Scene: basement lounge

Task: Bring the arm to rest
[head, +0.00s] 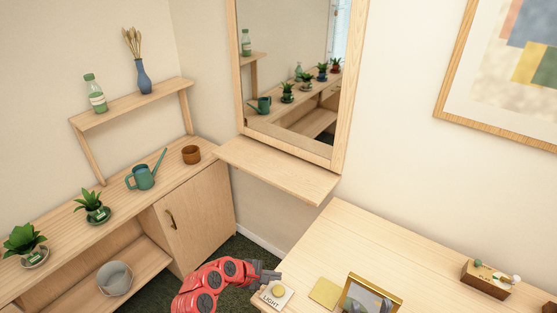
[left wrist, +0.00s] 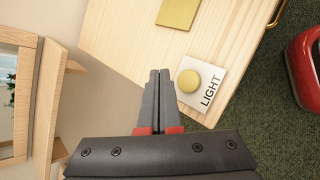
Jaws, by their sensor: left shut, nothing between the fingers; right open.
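My left gripper (head: 268,276) is at the end of the red arm, at the near left corner of the light wooden table (head: 345,235). In the left wrist view its fingers (left wrist: 158,72) are together with nothing between them. They are beside a white plate marked LIGHT with a round yellow button (left wrist: 190,81), which also shows in the head view (head: 278,291). Whether the fingertips touch anything is unclear.
A yellow square (head: 324,292) lies beside the button plate. A wooden box (head: 487,280) with small items is at the table's right. A ledge (head: 280,168) juts out under the mirror. The left cabinet holds potted plants (head: 93,208), a watering can (head: 143,177) and a brown pot (head: 191,154).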

